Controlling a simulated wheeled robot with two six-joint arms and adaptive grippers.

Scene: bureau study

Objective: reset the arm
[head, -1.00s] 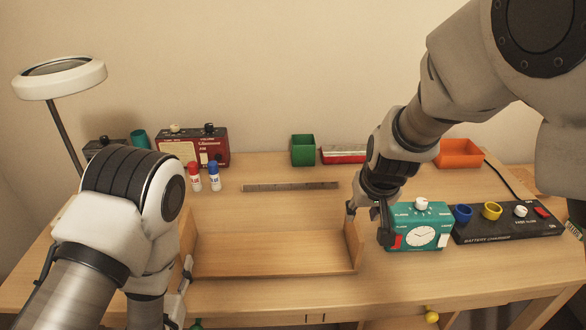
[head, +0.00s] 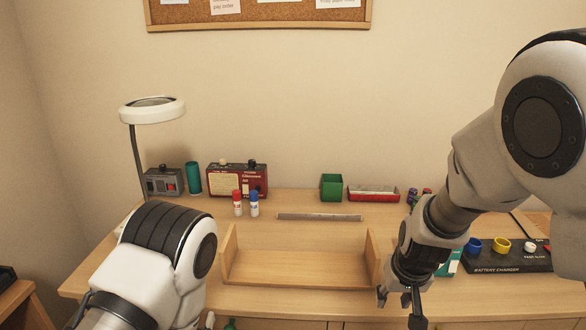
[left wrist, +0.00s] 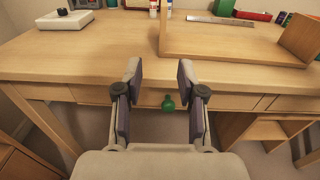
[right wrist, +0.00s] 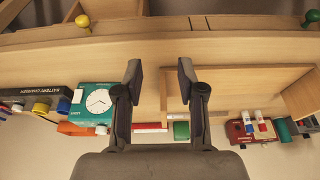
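My right gripper (head: 399,302) hangs in front of the right end of a wooden tray (head: 300,268) on the desk. In the right wrist view the right gripper (right wrist: 160,80) has its fingers apart with nothing between them. My left gripper is hidden in the head view behind my own left arm. In the left wrist view the left gripper (left wrist: 158,85) has its fingers apart and empty, in front of the desk's front edge. A green knob (left wrist: 168,103) on the desk front shows beyond the gap between the fingers.
The desk (head: 480,298) holds a ruler (head: 318,217), a red radio (head: 237,178), two glue sticks, a green box (head: 331,187), a red and white box (head: 373,192) and a black battery charger (head: 508,262). A teal clock (right wrist: 97,102) stands beside the charger. A lamp (head: 152,110) is at left.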

